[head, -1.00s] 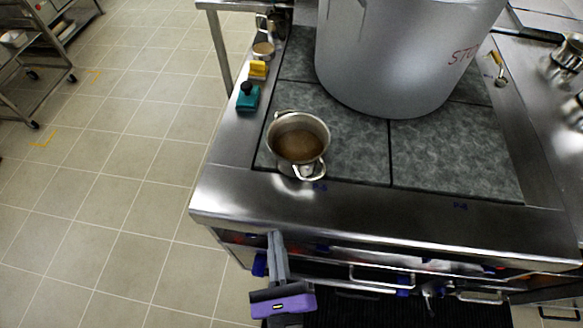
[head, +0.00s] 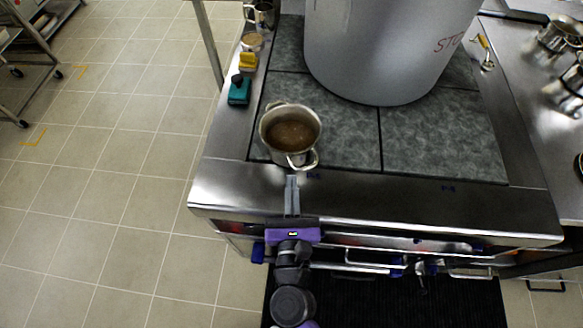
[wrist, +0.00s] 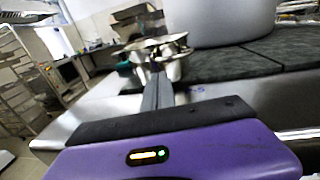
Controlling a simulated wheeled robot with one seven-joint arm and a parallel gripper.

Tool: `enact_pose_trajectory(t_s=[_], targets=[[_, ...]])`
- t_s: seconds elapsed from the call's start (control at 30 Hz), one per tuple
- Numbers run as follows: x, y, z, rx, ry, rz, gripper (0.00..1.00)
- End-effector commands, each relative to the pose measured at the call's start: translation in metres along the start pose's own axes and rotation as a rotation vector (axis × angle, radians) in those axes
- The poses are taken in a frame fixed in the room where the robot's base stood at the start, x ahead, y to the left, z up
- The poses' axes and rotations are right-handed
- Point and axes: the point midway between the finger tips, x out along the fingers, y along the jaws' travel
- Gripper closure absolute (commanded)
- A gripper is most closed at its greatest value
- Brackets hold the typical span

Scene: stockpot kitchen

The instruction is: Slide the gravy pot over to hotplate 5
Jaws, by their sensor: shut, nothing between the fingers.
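The gravy pot (head: 281,151), a small steel pot with brown liquid and two loop handles, stands upright on the front left plate of the grey hotplate top (head: 345,150). One handle points toward the front edge. My gripper (head: 292,181) is shut and empty, with its fingers just in front of the pot's near handle over the steel front rim. In the wrist view my fingers (wrist: 158,80) point at the pot (wrist: 172,68) and overlap its lower part. Whether they touch it I cannot tell.
A large stockpot (head: 385,45) stands behind and to the right, covering much of the back plates. The front right plate (head: 440,140) is clear. A teal item (head: 239,92) and a yellow item (head: 248,62) lie on the left rim.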

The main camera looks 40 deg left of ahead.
Motion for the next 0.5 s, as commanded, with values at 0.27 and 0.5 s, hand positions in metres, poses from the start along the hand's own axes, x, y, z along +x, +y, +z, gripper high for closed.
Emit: enact_pose_trajectory(t_s=[0.27, 0.5], targets=[[0.032, 0.001, 0.000, -0.001, 0.000, 0.001, 1.00], [0.037, 0.000, 0.000, -0.002, 0.000, 0.000, 1.00]])
